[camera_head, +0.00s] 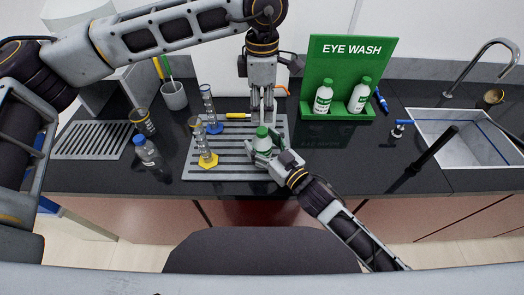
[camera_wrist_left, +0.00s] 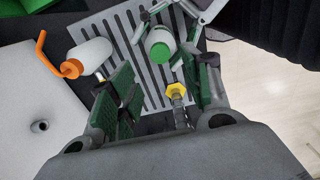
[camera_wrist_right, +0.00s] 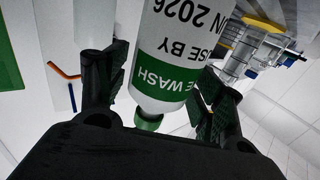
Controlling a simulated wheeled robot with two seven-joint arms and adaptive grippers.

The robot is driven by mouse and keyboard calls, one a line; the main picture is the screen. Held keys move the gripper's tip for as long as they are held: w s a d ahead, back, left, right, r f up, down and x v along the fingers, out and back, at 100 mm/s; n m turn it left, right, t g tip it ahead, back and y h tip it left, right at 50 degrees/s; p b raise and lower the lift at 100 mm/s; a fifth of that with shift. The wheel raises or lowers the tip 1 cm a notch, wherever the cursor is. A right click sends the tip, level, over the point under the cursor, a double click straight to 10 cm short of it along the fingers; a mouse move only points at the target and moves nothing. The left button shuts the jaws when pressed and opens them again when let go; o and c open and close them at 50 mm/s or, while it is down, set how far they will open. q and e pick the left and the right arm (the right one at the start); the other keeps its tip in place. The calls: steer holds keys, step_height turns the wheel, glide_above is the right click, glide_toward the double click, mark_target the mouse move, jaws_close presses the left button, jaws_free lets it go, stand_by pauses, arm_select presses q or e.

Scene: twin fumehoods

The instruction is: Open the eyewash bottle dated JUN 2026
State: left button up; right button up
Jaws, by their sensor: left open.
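A white eyewash bottle with a green cap (camera_head: 262,132) is upright over the grey slotted mat. My right gripper (camera_head: 268,150) is shut around its body. In the right wrist view the bottle (camera_wrist_right: 175,50) sits between the fingers, its label upside down; "2026" and a final "N" of the month can be read, the rest is cut off. My left gripper (camera_head: 262,108) points down just above and behind the bottle, open and empty. In the left wrist view the cap (camera_wrist_left: 158,50) lies beyond the left fingers, not between them.
A green eyewash stand (camera_head: 350,65) at the back holds two more bottles (camera_head: 323,97) (camera_head: 359,97). Yellow-based (camera_head: 207,160) and blue-based (camera_head: 211,110) cylinders stand left on the mat (camera_head: 230,174). A clear bottle (camera_head: 147,152) is farther left; a sink (camera_head: 460,140) is right.

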jaws_close()
arm_select(q)
steer(key=shift+s+d+f, duration=0.1)
steer(key=shift+s+f, duration=0.1)
steer(key=shift+f, duration=0.2)
steer(key=shift+s+d+f, duration=0.1)
steer(key=shift+s+f, duration=0.05)
steer(key=shift+f, duration=0.25)
steer(key=m, duration=0.3)
steer(key=d+r+m, duration=0.1)
steer(key=m, duration=0.1)
steer(key=shift+h, duration=0.3)
steer(key=m, duration=0.5)
steer(key=shift+w+a+r+m, duration=0.25)
steer(key=shift+a+r+m, duration=0.05)
steer(key=m, duration=0.6)
steer(key=shift+w+a, duration=0.1)
steer(key=shift+a, duration=0.2)
steer(key=m, duration=0.5)
steer(key=shift+a+m, duration=0.1)
steer(key=shift+m, duration=0.3)
